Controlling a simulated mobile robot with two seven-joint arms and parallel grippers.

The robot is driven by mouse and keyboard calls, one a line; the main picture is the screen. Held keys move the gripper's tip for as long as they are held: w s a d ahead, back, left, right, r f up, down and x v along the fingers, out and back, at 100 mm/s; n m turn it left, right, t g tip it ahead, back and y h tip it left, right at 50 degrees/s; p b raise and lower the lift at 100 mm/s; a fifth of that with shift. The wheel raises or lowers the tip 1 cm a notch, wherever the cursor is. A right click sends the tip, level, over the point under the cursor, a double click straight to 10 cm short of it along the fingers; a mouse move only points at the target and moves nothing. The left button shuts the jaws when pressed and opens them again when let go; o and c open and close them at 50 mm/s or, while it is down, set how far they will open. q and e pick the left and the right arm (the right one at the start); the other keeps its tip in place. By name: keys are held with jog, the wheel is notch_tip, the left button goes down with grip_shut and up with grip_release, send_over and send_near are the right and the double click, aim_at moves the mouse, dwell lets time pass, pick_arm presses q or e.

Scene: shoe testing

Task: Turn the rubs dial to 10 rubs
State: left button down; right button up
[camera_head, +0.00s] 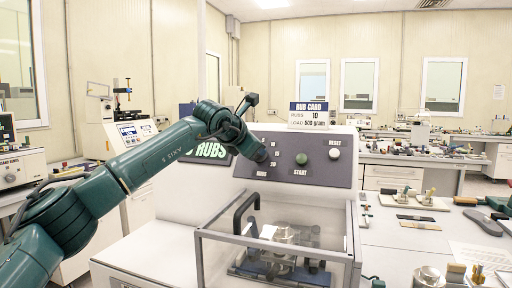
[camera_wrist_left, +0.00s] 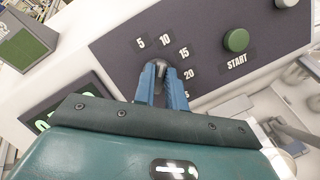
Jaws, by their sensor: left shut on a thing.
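The rubs dial (camera_wrist_left: 160,68) is a small grey knob on the machine's dark panel, with 5, 10, 15 and 20 printed around it. My left gripper (camera_wrist_left: 162,86) has its two blue fingers closed on either side of the dial. In the head view the left gripper (camera_head: 262,156) reaches the panel (camera_head: 320,165) from the left and hides the dial. I cannot tell exactly which number the dial points to. The rub card (camera_head: 308,113) on top of the machine reads 10 rubs and a 500 gram load.
A green start button (camera_head: 302,158) and a white reset button (camera_head: 335,153) sit right of the dial. A rubs display (camera_head: 212,150) is partly hidden by my arm. A clear cover with a black handle (camera_head: 241,208) stands below. Benches with tools stand at right.

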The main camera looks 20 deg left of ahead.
pick_arm(q)
jog(key=c, duration=1.5)
grip_release()
jog(key=shift+o, duration=0.3)
pick_arm(e)
jog(key=shift+r, duration=0.1)
pick_arm(q)
jog(key=b+v, duration=0.4)
jog(key=v, duration=0.9)
jog(key=shift+s, duration=0.15)
pick_arm(e)
jog(key=shift+w+a+f+t+y, duration=0.15)
jog(key=shift+a+f+t+y, duration=0.15)
jog(key=shift+a+f+y, duration=0.3)
